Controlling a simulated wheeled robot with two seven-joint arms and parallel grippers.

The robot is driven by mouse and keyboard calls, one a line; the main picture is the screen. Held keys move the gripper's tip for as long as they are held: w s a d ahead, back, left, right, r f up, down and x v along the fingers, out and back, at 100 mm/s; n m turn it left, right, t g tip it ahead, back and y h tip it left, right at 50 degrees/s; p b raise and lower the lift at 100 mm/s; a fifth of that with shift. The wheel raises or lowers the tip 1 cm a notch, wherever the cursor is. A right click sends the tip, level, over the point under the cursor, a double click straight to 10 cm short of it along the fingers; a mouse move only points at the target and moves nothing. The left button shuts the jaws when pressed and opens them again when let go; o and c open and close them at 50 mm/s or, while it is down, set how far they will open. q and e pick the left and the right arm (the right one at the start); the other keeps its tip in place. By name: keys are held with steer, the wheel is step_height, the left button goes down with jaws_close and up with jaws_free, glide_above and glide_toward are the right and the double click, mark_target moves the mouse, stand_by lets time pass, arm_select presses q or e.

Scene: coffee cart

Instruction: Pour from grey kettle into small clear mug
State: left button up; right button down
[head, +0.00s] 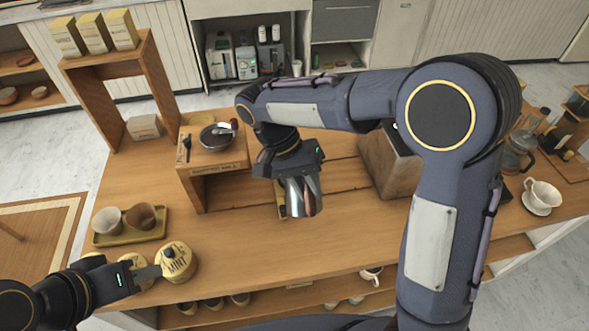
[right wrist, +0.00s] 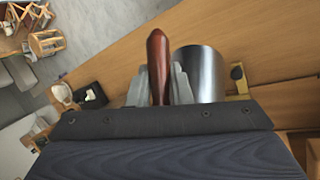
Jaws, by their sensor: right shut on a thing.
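My right gripper (head: 292,170) is shut on the kettle's red-brown handle, which stands between the fingers (right wrist: 160,85) in the right wrist view. The kettle is a shiny grey metal vessel (head: 304,199), held over the middle of the wooden counter; its metal body (right wrist: 199,75) is beside the handle. I cannot tell whether its base touches the counter. I cannot pick out a small clear mug; it may be hidden. My left gripper (head: 148,273) is at the lower left, close to a yellow canister marked MINT (head: 178,262); its finger gap is not clear.
A tray (head: 103,239) with two cups is at the left. A wooden riser (head: 203,160) holds a dark bowl. A wood-sided box (head: 392,165) stands behind my right arm. A white cup (head: 543,193) on a saucer and a glass press (head: 519,152) are at the right.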

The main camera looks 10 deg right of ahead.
steer(key=shift+r, duration=0.1)
stand_by(0.3)
steer(key=shift+w+r+g+p, duration=0.15)
steer(key=shift+r+g+p, duration=0.2)
steer(key=shift+p, duration=0.35)
steer(key=shift+w+r, duration=0.15)
steer(key=shift+r, duration=0.05)
stand_by(1.4)
steer(key=shift+s+f+t+b, duration=0.25)
steer(key=shift+f+b, duration=0.25)
steer(key=shift+b, duration=0.3)
steer(key=shift+s+f+t+b, duration=0.2)
steer(key=shift+f+b, duration=0.25)
steer(key=shift+b, duration=0.35)
steer(key=shift+r, duration=0.1)
steer(key=shift+w+r+p, duration=0.2)
steer(key=shift+r+p, duration=0.15)
steer(key=shift+p, duration=0.55)
